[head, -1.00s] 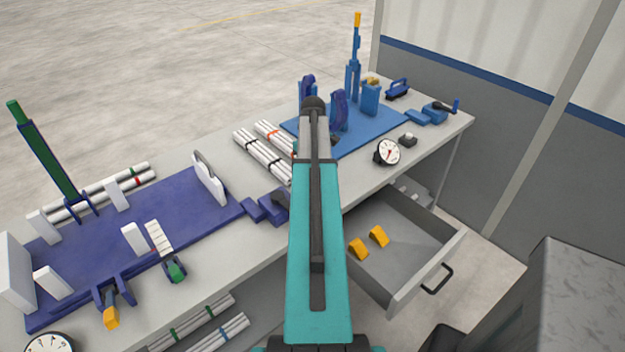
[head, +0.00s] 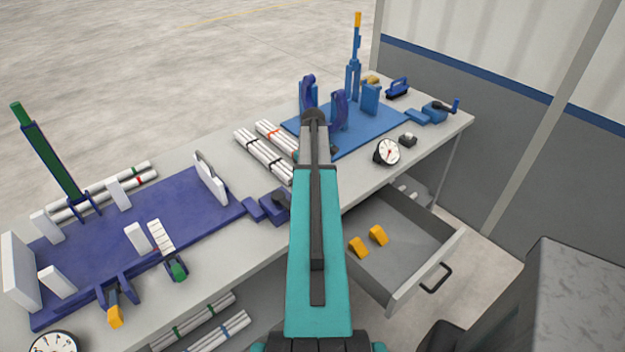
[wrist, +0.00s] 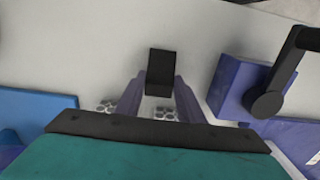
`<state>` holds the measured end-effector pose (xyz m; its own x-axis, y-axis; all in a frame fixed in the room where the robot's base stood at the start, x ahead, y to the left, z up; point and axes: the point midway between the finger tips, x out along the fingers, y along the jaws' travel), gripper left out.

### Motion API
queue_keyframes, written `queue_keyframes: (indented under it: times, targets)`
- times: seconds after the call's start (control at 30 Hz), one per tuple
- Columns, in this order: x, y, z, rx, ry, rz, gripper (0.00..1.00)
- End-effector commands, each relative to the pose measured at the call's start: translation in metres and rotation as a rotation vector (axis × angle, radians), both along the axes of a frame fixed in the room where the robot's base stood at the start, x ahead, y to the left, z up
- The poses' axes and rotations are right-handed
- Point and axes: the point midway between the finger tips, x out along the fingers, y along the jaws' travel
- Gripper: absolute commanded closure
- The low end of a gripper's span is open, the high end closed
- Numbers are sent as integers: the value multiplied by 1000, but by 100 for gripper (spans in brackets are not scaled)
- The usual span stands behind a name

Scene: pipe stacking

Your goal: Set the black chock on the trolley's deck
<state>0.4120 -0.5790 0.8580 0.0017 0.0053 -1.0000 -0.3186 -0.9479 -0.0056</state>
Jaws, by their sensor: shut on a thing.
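The black chock (wrist: 161,68) is between the two purple fingers of my gripper (wrist: 158,88) in the wrist view. The fingers are shut on it, above the light grey bench top. In the head view my arm hides the gripper and the chock. No trolley can be made out for certain. A grey box-like body (head: 590,300) with a flat top stands at the lower right of the head view, and I cannot tell whether it is the trolley.
The bench (head: 225,255) carries a purple fixture (head: 150,215), a blue fixture (head: 375,130), white pipe bundles (head: 263,157) and a dial gauge (head: 386,152). An open drawer (head: 400,255) with two yellow chocks (head: 378,236) juts out. A purple crank block (wrist: 240,85) is right of my gripper.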

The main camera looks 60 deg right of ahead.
Motion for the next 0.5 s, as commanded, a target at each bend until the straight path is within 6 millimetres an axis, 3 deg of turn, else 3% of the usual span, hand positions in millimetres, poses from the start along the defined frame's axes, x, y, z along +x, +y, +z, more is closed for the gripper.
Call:
queue_keyframes:
  times: [0.37,0.4,0.5]
  targets:
    - [0,0,-3,0,0,-1,89]
    - [0,0,-3,0,0,-1,62]
    - [0,0,-3,0,0,-1,47]
